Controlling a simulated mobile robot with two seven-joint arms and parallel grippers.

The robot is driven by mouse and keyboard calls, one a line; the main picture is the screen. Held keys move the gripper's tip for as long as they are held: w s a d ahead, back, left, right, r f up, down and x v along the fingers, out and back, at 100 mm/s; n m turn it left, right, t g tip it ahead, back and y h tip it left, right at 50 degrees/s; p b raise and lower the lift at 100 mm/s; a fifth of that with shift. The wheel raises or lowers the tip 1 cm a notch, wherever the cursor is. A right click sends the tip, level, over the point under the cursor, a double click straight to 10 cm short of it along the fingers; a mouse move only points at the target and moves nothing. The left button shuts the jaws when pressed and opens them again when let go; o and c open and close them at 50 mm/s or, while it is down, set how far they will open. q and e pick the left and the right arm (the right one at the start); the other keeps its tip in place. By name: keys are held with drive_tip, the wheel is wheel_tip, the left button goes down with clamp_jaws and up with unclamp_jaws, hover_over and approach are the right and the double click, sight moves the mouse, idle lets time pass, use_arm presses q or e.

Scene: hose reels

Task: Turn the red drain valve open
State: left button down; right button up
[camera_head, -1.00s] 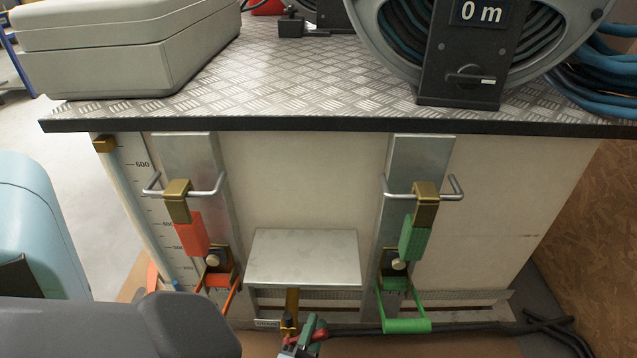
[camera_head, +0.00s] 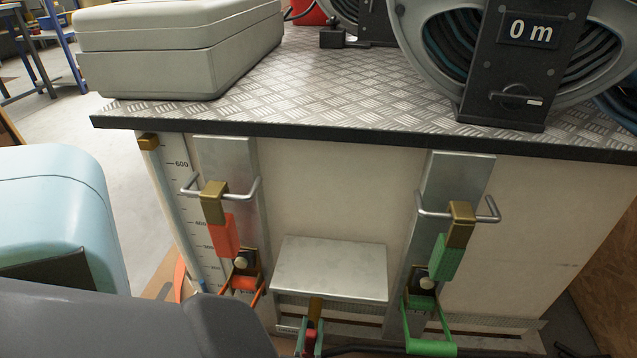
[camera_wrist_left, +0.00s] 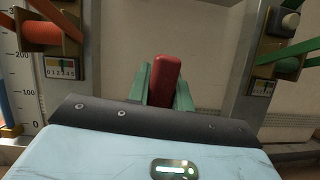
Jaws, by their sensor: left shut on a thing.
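The red drain valve handle (camera_head: 311,342) shows at the bottom of the head view, just under its brass body (camera_head: 315,311). In the left wrist view the red handle (camera_wrist_left: 164,80) stands roughly upright, tilted slightly. My left gripper (camera_head: 309,344) has green fingers, one on each side of the handle. In the left wrist view my left gripper (camera_wrist_left: 163,92) is shut on the handle; its dark front edge hides the handle's lower end. A metal shelf (camera_head: 330,268) hides the upper part of the valve in the head view. My right gripper is not in view.
Orange (camera_head: 224,238) and green (camera_head: 446,258) latches hang on the metal posts either side. A level scale (camera_head: 180,165) runs down the cabinet's left corner. Above are a treadplate top (camera_head: 330,85), a grey case (camera_head: 175,50) and a hose reel (camera_head: 430,60).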

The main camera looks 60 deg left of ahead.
sight(305, 345)
use_arm(q)
drive_tip(key=shift+s+a+n+g+y, duration=0.3)
drive_tip(key=shift+n+y, duration=0.2)
drive_tip(key=shift+n, duration=0.4)
drive_tip(key=c, duration=1.2)
unclamp_jaws()
drive_tip(key=shift+c, duration=0.2)
drive_tip(key=shift+v, duration=3.8)
drive_tip(key=shift+s+d, duration=0.1)
drive_tip(key=shift+s, duration=0.1)
